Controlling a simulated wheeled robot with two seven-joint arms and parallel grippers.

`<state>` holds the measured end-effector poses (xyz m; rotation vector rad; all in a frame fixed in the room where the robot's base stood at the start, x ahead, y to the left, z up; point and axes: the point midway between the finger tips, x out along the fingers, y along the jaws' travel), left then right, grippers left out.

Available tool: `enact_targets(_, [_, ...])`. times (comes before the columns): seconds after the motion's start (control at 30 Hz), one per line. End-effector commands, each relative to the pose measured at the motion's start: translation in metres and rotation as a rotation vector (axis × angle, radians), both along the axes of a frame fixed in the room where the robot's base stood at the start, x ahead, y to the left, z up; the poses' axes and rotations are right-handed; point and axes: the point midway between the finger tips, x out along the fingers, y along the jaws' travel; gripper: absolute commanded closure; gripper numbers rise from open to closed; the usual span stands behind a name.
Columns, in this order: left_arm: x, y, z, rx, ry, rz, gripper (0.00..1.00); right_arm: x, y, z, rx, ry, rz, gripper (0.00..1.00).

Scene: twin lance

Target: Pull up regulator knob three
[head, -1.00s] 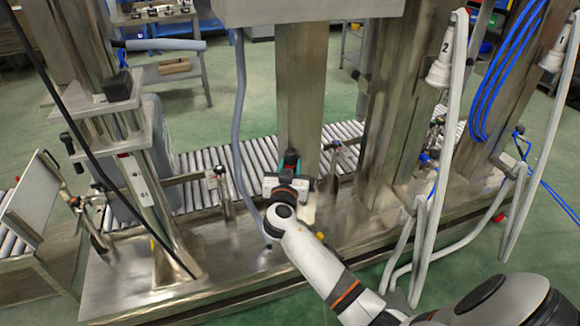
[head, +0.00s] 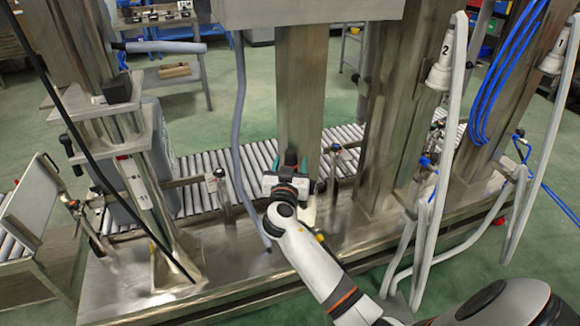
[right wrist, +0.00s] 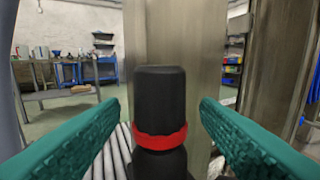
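A black regulator knob (right wrist: 160,92) with a red ring stands upright in the middle of the right wrist view, in front of a metal column. No number shows on it. My right gripper (right wrist: 160,108) is open, with one teal finger pad on each side of the knob. A gap shows between each pad and the knob. In the head view, the right gripper (head: 291,164) is at the foot of the middle column (head: 300,105), and the knob there is small and mostly hidden between the fingers. My left gripper is not in view.
A grey hose (head: 240,130) hangs just left of the gripper. A roller conveyor (head: 215,175) runs behind it. Lances labelled 2 (head: 440,68) and 1 (head: 553,58) hang at the right with pale hoses. A metal stand (head: 140,190) is at the left.

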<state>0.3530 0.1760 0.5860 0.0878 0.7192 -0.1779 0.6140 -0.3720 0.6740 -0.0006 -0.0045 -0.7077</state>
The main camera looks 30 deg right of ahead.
Motion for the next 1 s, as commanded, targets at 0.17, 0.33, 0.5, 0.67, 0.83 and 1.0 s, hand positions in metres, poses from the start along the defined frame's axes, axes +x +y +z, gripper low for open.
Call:
enact_targets(0.17, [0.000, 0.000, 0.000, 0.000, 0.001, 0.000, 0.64, 0.000, 0.000, -0.001, 0.001, 0.002, 0.000, 0.43])
enact_targets(0.33, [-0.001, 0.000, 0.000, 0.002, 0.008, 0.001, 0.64, -0.008, 0.008, -0.002, 0.003, 0.003, 0.002, 0.43])
enact_targets(0.5, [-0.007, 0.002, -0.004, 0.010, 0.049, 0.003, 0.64, -0.032, 0.029, -0.003, 0.006, 0.004, 0.003, 0.43])
enact_targets(0.67, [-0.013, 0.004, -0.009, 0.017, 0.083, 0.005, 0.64, -0.059, 0.051, -0.003, 0.004, 0.005, 0.002, 0.43])
enact_targets(0.83, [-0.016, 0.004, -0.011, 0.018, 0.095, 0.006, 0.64, -0.080, 0.069, -0.003, 0.003, 0.003, 0.002, 0.43])
enact_targets(1.0, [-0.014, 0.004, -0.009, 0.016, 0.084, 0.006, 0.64, -0.090, 0.077, -0.002, 0.001, 0.003, -0.001, 0.43])
